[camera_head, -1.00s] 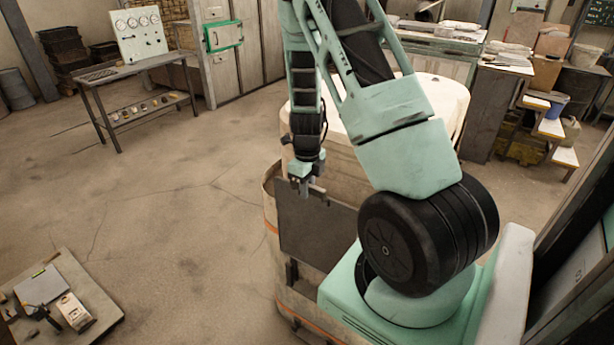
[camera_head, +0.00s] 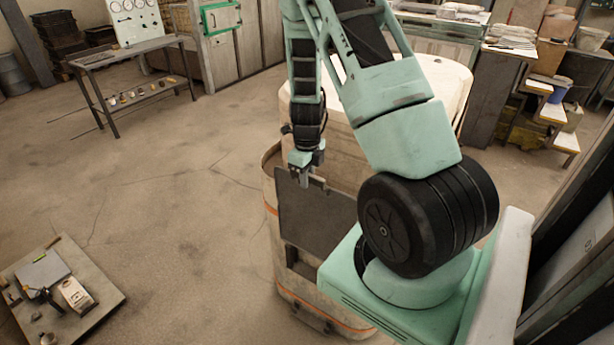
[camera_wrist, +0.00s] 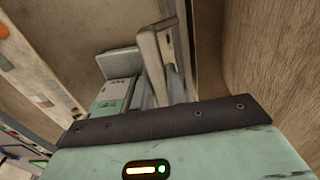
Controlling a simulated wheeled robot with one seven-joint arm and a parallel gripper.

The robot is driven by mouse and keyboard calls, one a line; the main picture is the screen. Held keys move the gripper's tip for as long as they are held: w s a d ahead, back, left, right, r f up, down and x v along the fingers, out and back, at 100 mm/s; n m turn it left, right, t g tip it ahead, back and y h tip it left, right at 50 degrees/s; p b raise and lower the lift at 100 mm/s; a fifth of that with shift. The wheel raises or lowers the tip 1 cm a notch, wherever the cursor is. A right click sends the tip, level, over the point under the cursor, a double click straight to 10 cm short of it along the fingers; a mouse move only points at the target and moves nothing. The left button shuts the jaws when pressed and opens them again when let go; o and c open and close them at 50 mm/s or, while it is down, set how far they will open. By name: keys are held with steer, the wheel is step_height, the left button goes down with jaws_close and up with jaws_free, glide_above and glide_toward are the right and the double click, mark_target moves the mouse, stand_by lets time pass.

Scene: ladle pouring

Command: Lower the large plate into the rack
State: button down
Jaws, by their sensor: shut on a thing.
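The large plate is a dark grey, flat, roughly rectangular sheet (camera_head: 316,218). It stands near upright against the side of a beige body with an orange stripe. My gripper (camera_head: 313,183) is at the plate's top edge, shut on it, and points downward. A dark bracket-like part (camera_head: 291,258) shows under the plate's lower left edge and may belong to the rack. I cannot tell whether the plate touches it. The plate's right end is hidden behind my arm. In the wrist view, I cannot clearly make out the plate.
A workbench (camera_head: 130,68) with a gauge panel stands at the upper left. A low table (camera_head: 95,300) with small tools and boxes is at the lower left. Shelves and steps (camera_head: 553,112) are at the right.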

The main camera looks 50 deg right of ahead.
steer(key=shift+f+b, duration=5.2)
steer(key=shift+f, duration=1.7)
steer(key=c, duration=1.3)
jaws_free()
steer(key=shift+f, duration=0.1)
step_height(320, 180, up, 18)
steer(key=shift+f+b, duration=0.2)
steer(key=shift+b, duration=0.2)
